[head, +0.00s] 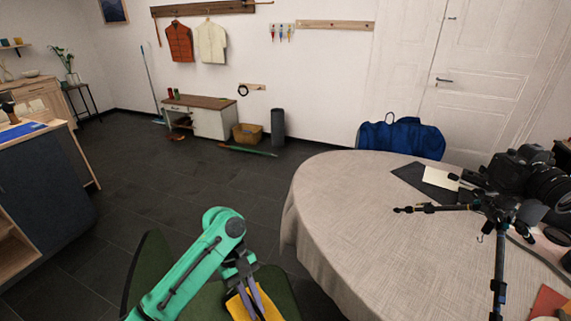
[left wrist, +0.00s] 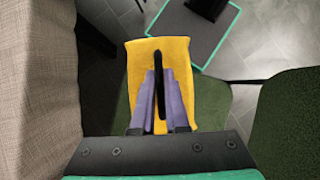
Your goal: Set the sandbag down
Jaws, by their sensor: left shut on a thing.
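The sandbag (left wrist: 186,105) is a yellow-orange bag with a dark strap down its middle. In the left wrist view it hangs between and beyond the purple fingers of my left gripper (left wrist: 160,85), which is shut on it. In the head view the sandbag (head: 268,308) shows at the bottom edge, partly hidden by my left gripper (head: 248,297) and cut off by the frame. It is in front of a dark green chair (head: 280,284), left of the table. I cannot tell whether it touches the seat. My right gripper is in neither view.
A cloth-covered round table (head: 350,215) fills the right side; its cloth hangs close beside the gripper. A camera (head: 525,175) on a small tripod (head: 498,255) stands on it, with a dark mat (head: 425,182). A blue bag (head: 400,137) is behind. Open floor lies left.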

